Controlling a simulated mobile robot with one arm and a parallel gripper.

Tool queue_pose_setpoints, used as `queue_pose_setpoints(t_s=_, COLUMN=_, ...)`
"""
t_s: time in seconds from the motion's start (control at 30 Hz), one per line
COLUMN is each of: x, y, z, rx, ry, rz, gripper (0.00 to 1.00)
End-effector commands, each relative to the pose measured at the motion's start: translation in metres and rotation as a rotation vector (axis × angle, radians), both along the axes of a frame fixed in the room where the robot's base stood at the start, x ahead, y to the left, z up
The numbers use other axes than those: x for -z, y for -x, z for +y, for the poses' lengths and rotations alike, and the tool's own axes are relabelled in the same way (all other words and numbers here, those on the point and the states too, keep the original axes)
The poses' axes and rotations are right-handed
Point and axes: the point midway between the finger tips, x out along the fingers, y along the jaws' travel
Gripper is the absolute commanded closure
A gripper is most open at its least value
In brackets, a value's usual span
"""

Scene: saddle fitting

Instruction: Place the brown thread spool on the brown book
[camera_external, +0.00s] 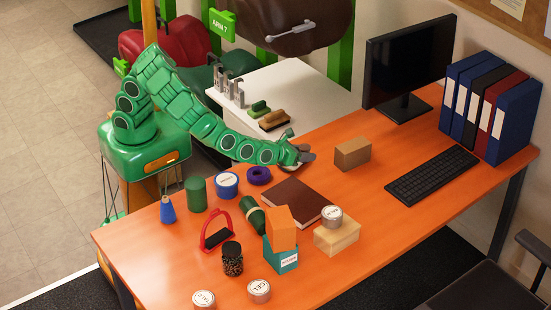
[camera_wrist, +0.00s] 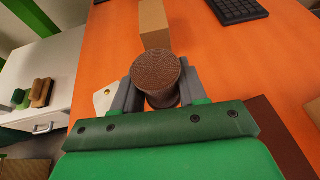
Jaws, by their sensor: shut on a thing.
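The brown thread spool (camera_wrist: 157,72) stands between the two grey fingers of my gripper (camera_wrist: 157,92) in the wrist view, its round top facing the camera. My gripper is shut on it. In the external view my gripper (camera_external: 302,157) is over the table, behind the brown book, and the spool is hard to make out there. The brown book (camera_external: 300,199) lies flat and closed on the orange table, its top bare. A corner of the book (camera_wrist: 278,125) shows at the lower right of the wrist view. My gripper hides the spool's lower part.
A cardboard-brown box (camera_external: 352,153) stands right of my gripper, also ahead in the wrist view (camera_wrist: 154,22). A purple ring (camera_external: 259,175) lies left of the book. A dark green roll (camera_external: 252,214), an orange block (camera_external: 280,228) and a wooden box (camera_external: 337,236) crowd its near side.

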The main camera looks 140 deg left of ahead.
Motion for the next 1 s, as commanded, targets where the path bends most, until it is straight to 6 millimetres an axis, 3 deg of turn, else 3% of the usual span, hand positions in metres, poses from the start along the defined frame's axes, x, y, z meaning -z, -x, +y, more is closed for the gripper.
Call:
queue_pose_setpoints(t_s=0.2, x=0.002, y=-0.046, z=-0.051, rx=0.080, ry=-0.002, rz=0.002, gripper=0.89)
queue_pose_setpoints(t_s=0.4, x=0.003, y=-0.067, z=-0.079, rx=0.119, ry=-0.001, rz=0.003, gripper=0.89)
queue_pose_setpoints(t_s=0.67, x=0.011, y=-0.072, z=-0.087, rx=0.130, ry=-0.001, rz=0.007, gripper=0.89)
queue_pose_setpoints(t_s=1.0, x=0.046, y=-0.071, z=-0.086, rx=0.128, ry=-0.003, rz=0.008, gripper=0.89)
